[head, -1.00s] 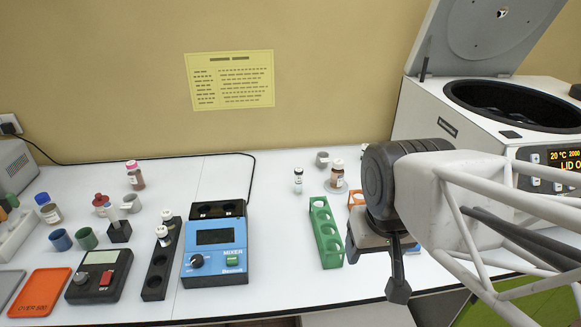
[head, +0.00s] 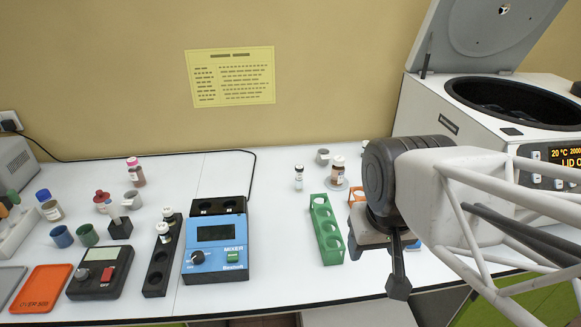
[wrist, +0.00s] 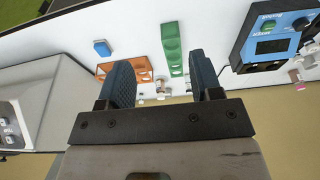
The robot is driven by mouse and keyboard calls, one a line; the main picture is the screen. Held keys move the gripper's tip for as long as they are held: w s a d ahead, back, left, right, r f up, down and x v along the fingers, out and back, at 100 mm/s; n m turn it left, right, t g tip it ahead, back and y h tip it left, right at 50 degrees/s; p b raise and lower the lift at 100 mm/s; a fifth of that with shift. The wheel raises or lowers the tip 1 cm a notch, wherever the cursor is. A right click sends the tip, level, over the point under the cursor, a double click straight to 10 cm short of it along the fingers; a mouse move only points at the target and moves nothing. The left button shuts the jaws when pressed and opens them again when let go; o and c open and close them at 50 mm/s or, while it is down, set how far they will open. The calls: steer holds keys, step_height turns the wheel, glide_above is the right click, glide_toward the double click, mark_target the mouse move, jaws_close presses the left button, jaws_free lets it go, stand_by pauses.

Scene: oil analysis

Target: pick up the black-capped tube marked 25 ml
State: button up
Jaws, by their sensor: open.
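I cannot make out a black-capped tube or a 25 ml mark in either view. My gripper (head: 398,286) hangs over the right part of the white table, in front of the centrifuge. One dark finger shows in the head view. In the wrist view, my gripper (wrist: 162,72) has its two blue-grey fingers wide apart with nothing between them. The orange rack (wrist: 143,75) and the green rack (wrist: 172,50) lie beyond the fingers. My arm hides most of the orange rack (head: 357,196) in the head view.
A blue mixer (head: 214,262) and a black rack (head: 160,268) stand left of the green rack (head: 327,232). A small vial (head: 298,177) and a brown bottle (head: 338,172) stand behind it. The open centrifuge (head: 430,115) is at the right. Bare table lies between mixer and green rack.

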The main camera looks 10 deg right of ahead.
steer(key=m+g, duration=0.2)
steer(key=m, duration=0.9)
glide_above(300, 167)
steer(key=s+d, duration=0.2)
steer(key=s, duration=1)
step_height(300, 167, down, 4)
steer(key=w+f+m, duration=0.1)
steer(key=w+f, duration=0.1)
steer(key=w, duration=0.1)
steer(key=w+a+f+m, duration=0.1)
steer(key=w+f, duration=0.2)
steer(key=w, duration=0.1)
steer(key=w+f+m, duration=0.1)
steer(key=w+f, duration=0.2)
steer(key=w, duration=0.1)
steer(key=shift+w+a+m+g, duration=0.2)
steer(key=shift+a+m+g, duration=0.1)
steer(key=shift+a+m, duration=0.1)
steer(key=shift+w+a+f, duration=0.1)
steer(key=shift+w+f, duration=0.3)
steer(key=shift+w, duration=0.05)
steer(key=shift+f, duration=1.25)
